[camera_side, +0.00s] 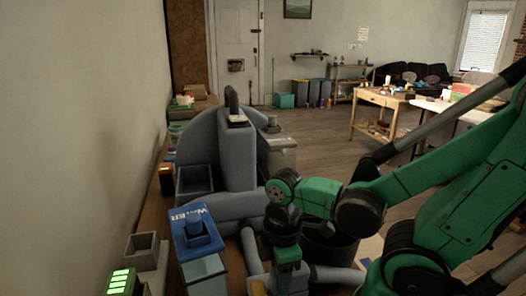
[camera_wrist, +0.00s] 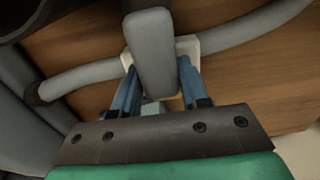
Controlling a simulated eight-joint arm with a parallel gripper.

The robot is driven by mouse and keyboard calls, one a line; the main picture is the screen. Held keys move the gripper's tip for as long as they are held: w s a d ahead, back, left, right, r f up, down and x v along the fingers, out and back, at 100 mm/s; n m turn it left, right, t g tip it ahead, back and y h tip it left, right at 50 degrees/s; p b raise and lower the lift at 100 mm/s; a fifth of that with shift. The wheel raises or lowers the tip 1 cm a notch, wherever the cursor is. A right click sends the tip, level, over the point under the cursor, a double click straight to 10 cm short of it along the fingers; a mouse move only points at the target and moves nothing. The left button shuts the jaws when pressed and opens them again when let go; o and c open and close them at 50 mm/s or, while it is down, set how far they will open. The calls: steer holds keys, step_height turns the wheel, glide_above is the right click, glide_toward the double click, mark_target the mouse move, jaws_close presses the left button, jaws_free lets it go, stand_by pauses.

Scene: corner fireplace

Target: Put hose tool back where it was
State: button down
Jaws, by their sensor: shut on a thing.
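The hose tool (camera_wrist: 152,52) is a long grey block-like piece in the wrist view, with a pale collar (camera_wrist: 188,46) behind it. My gripper (camera_wrist: 157,92) is shut on it, with a blue finger on each side. Grey hose (camera_wrist: 245,32) runs off to the right of the collar, and more hose runs off to the left. In the side view my gripper (camera_side: 288,283) points down low in the picture, between lengths of grey hose (camera_side: 252,258). The tool itself is mostly hidden there by my arm.
A large grey machine (camera_side: 222,150) stands on the wooden bench, behind my gripper in the side view. A blue tank (camera_side: 192,222) lettered "WATER" is to the left. A dark bucket (camera_side: 328,246) is close at right. The open floor (camera_side: 320,155) is beyond.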

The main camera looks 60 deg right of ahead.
steer(key=shift+f, duration=0.6)
steer(key=shift+f, duration=0.15)
steer(key=shift+c, duration=2.2)
jaws_free()
step_height(320, 180, up, 12)
